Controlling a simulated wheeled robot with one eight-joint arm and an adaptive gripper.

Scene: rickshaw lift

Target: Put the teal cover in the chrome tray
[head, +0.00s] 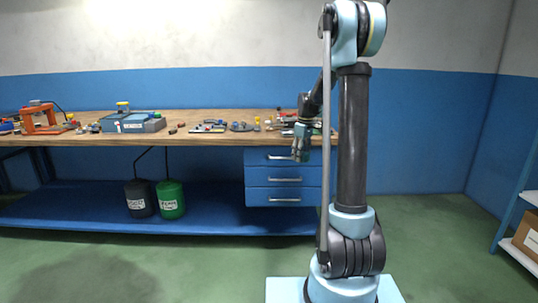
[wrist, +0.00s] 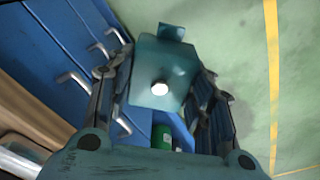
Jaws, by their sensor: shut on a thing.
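The teal cover (wrist: 160,65) is a flat plate with a bent tab and a pale round spot in its middle. My gripper (wrist: 156,82) is shut on it, with a finger on each side. In the head view my gripper (head: 300,143) hangs in front of the drawers, just off the bench's front edge, with the cover below the bench top level. A shiny metal thing (wrist: 18,160) at the lower left of the wrist view may be part of the chrome tray; I cannot tell. In the head view, my arm partly hides that end of the bench.
The wooden bench (head: 190,117) carries an orange press (head: 40,118), a blue-grey box (head: 132,122) and small parts. Blue drawers (head: 285,178) with protruding handles are close to my gripper. A black bucket (head: 140,198) and green bucket (head: 170,199) stand below.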

